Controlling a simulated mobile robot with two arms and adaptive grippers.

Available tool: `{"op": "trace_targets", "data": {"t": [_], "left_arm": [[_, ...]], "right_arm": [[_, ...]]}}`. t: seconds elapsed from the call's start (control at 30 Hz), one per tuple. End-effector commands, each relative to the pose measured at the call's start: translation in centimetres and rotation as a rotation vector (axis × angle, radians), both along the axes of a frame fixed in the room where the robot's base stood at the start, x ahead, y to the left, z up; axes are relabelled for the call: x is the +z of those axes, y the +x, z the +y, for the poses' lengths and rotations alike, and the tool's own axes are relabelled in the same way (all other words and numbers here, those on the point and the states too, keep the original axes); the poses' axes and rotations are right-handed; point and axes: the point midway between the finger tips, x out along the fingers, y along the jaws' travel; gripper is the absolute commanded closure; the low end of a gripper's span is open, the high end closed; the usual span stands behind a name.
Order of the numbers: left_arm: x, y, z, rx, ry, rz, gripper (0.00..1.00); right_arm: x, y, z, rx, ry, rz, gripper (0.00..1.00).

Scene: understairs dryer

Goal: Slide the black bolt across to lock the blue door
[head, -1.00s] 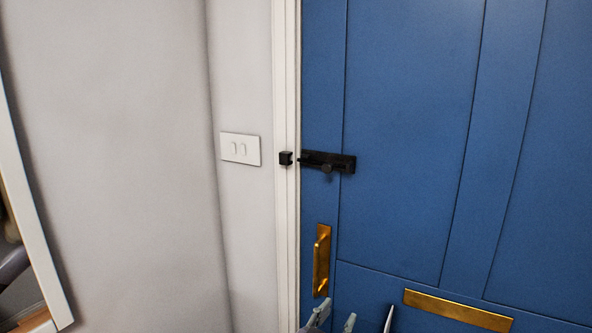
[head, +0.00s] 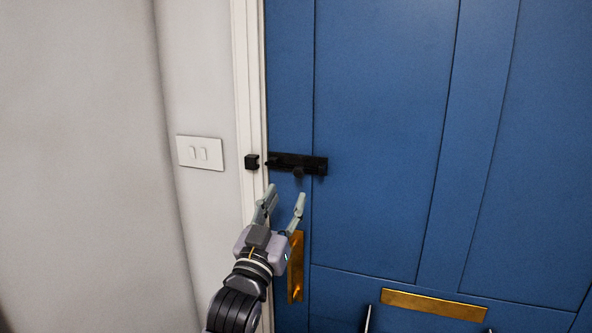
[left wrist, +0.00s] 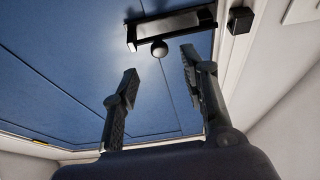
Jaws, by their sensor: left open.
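The black bolt (head: 298,164) is mounted on the left edge of the blue door (head: 385,130), with a round knob (head: 299,172) on it. Its black keeper (head: 251,161) sits on the white frame to the left, and a gap shows between bolt and keeper. My left gripper (head: 285,192) is open and empty just below the bolt. In the left wrist view the bolt (left wrist: 172,28) and its knob (left wrist: 159,48) show beyond the two spread fingers (left wrist: 158,62), apart from them. The keeper (left wrist: 240,20) is at the upper right there.
A brass pull handle (head: 296,268) is on the door below the bolt, partly behind my left gripper. A brass letter plate (head: 433,305) is lower right. A white light switch (head: 200,153) is on the wall left of the door frame (head: 249,90).

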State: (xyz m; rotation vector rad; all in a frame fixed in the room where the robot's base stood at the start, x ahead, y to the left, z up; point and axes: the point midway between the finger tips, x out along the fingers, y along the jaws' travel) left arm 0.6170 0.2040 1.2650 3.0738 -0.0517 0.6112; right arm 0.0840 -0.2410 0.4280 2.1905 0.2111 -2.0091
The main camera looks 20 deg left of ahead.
Motion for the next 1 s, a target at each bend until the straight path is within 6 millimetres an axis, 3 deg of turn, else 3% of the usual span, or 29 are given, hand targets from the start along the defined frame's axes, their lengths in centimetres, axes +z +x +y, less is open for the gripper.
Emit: {"op": "trace_targets", "data": {"t": [0.2,0.4,0.8,1.0], "left_arm": [[2.0,4.2,-0.2,0.000,-0.001,0.000,0.59],[2.8,6.4,-0.2,0.000,-0.001,0.001,0.59],[2.9,7.1,-0.3,0.000,0.000,0.000,0.59],[2.9,7.1,-0.3,0.000,0.000,0.001,0.71]], "right_arm": [[1.6,0.0,0.2,0.001,0.002,-0.001,0.60],[2.2,0.1,0.8,0.001,0.009,-0.001,0.60],[2.3,0.2,1.2,0.001,0.015,-0.004,0.60],[2.3,0.3,0.9,0.002,0.011,-0.004,0.60]]}}
